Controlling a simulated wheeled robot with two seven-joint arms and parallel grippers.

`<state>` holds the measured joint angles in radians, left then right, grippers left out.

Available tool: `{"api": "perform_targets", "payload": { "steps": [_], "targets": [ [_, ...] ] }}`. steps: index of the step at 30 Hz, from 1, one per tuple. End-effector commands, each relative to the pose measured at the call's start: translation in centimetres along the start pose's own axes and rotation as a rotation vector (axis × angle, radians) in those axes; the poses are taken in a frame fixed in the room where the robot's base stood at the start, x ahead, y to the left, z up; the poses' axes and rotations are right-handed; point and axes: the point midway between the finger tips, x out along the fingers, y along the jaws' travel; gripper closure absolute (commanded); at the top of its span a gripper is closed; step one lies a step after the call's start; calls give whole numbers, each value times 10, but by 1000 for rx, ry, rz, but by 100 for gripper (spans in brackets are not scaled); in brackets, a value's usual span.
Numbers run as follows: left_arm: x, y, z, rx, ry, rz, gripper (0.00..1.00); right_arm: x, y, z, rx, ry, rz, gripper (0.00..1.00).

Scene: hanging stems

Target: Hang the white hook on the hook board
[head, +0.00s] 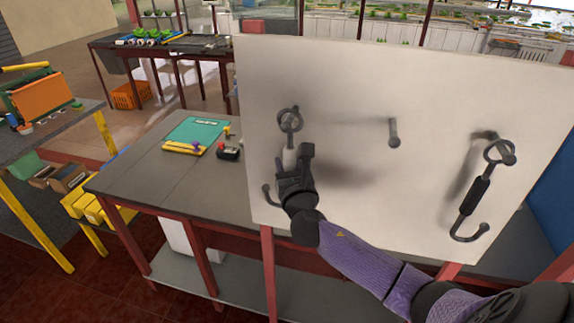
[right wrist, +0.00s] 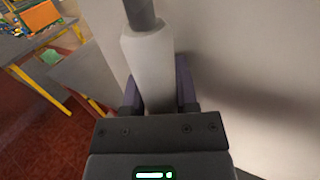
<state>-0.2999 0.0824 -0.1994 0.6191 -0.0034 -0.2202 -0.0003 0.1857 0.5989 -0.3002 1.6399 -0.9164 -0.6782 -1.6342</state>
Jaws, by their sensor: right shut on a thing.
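The white hook (head: 289,158) is upright in front of the left part of the pale hook board (head: 350,215). Its dark ring (head: 290,120) is at the left peg; I cannot tell for certain whether the ring is around the peg or only in front of it. Its curved lower end (head: 269,196) shows left of my right gripper (head: 296,163). That gripper is shut on the white handle, which also shows between the fingers in the right wrist view (right wrist: 149,65). The ring is out of that view. My left gripper is not in view.
A black-handled hook (head: 474,196) hangs by its ring at the board's right peg. The middle peg (head: 393,133) is bare. Left of the board, a grey table (head: 140,185) holds a teal mat (head: 196,132) and small items. A shelf with an orange box (head: 45,97) stands far left.

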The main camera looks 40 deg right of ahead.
Motion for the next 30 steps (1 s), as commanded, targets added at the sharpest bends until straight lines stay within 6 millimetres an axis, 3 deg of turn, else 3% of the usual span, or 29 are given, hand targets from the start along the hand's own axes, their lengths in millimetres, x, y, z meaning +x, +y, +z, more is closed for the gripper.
{"api": "perform_targets", "payload": {
  "steps": [6, 7, 12, 13, 26, 30],
  "targets": [
    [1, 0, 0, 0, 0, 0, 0, -1, -3, -6, 1, 16, -9, 100],
    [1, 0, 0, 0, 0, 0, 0, -1, -3, -7, 1, 16, -9, 61],
    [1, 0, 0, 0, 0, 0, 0, -1, -3, -7, 1, 17, -9, 25],
    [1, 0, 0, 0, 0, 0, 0, -1, -3, -7, 1, 17, -10, 22],
    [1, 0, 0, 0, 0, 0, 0, -1, -4, -7, 0, 17, -13, 22],
    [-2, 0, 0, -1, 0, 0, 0, -14, -3, -6, -1, 16, -10, 22]
  ]
}}
